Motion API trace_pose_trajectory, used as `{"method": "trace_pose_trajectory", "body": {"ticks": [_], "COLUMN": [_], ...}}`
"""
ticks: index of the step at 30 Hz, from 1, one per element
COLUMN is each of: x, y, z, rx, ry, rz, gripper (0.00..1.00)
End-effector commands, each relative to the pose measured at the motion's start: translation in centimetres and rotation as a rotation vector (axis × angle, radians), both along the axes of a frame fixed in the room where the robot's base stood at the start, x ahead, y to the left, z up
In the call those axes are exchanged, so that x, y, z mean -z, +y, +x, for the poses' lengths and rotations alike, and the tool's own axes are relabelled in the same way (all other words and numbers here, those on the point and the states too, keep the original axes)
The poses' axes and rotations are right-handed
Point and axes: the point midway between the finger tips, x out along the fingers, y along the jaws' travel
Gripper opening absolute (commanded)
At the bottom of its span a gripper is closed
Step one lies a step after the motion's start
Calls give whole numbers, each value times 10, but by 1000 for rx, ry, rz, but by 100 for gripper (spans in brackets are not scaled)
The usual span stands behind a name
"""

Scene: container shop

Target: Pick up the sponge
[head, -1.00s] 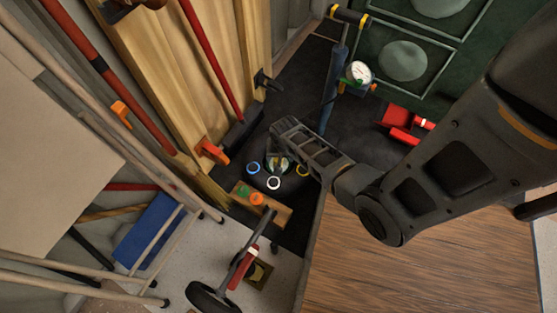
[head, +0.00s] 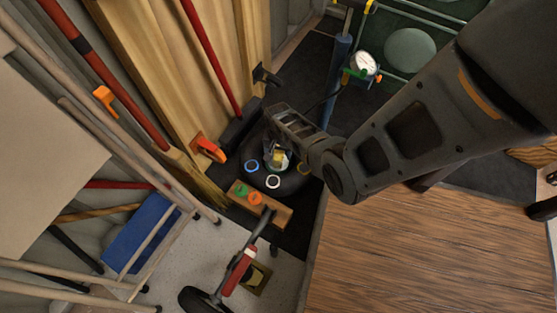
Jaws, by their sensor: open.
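A small yellowish block (head: 279,156), which looks like the sponge, shows at the end of my arm. It is small and partly covered, so its shape is unclear. It lies over a dark round thing, inside a group of coloured rings. My gripper (head: 276,163) is open and points down at this spot. I cannot tell whether the block is between the fingers or just below them, or whether they touch it.
A blue ring (head: 251,166) and a white ring (head: 273,182) lie close to my gripper. A wooden board (head: 272,211) with green and orange rings is just in front. Long-handled tools lean at left.

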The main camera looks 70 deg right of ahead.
Motion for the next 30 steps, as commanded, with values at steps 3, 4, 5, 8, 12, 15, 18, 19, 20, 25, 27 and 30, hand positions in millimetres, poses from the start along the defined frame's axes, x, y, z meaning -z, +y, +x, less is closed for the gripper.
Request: {"method": "trace_pose_trajectory", "body": {"ticks": [3, 4, 5, 8, 12, 15, 18, 19, 20, 25, 27, 30], "x": [18, 19, 20, 19, 18, 18, 18, 18, 18, 18, 18, 18], "y": [1, 1, 0, 1, 1, 1, 1, 1, 1, 1, 1, 1], "z": [-1, -1, -1, -1, -1, -1, -1, -1, -1, -1, -1, -1], "rx": [1, 1, 0, 0, 0, 0, -1, -1, -1, -1, -1, -1], "ry": [2, 1, 1, 1, 1, 1, 1, 1, 1, 1, 1, 1], "rz": [2, 1, 1, 1, 1, 1, 1, 1, 1, 1, 1, 1], "gripper": [70, 70, 70, 70, 67, 58, 48, 45, 42, 26, 19, 15]}}
